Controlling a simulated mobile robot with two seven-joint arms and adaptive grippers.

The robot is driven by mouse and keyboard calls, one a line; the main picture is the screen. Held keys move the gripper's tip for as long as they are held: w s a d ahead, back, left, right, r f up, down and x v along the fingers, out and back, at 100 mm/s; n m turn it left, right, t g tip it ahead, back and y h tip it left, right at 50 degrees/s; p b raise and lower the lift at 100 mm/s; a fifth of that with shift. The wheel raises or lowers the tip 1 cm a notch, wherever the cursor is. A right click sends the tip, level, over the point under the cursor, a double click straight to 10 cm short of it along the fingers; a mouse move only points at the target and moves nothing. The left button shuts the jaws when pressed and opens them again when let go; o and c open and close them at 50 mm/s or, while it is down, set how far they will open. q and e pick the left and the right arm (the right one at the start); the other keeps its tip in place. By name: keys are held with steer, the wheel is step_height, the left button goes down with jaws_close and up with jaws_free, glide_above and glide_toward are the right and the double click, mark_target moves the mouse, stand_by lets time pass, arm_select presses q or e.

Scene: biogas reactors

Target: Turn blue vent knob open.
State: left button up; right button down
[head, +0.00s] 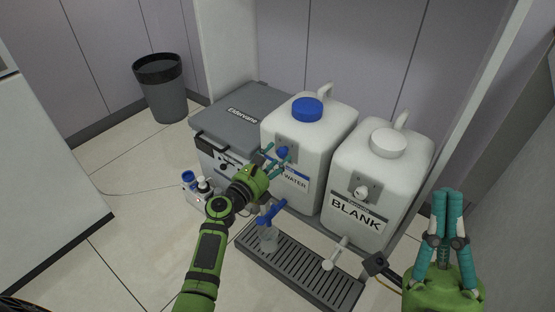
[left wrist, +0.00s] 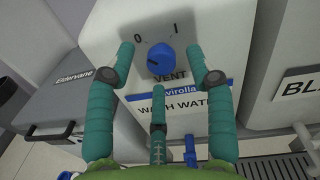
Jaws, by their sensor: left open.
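The blue vent knob (head: 283,152) is on the front of the white wash water container (head: 338,112). In the left wrist view the knob (left wrist: 160,60) sits below a "0" mark on the left and an "I" mark on the right, above the word VENT. A small dark mark shows on its left side. My left gripper (head: 274,159) is open in front of the knob. In the left wrist view its fingers (left wrist: 165,68) stand left, right and below the knob, with gaps visible. My right gripper (head: 448,191) has its fingers together, empty, at the right.
A BLANK container (head: 405,165) with a white knob (head: 361,192) stands to the right. A blue tap (head: 271,213) is below my left gripper, over a grey drip tray (head: 300,268) and a clear cup (head: 268,239). A grey box (head: 245,112) and small bottles (head: 189,180) are left.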

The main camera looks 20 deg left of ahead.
arm_select(q)
steer(key=shift+w+d, duration=0.2)
steer(key=shift+w, duration=0.4)
jaws_close()
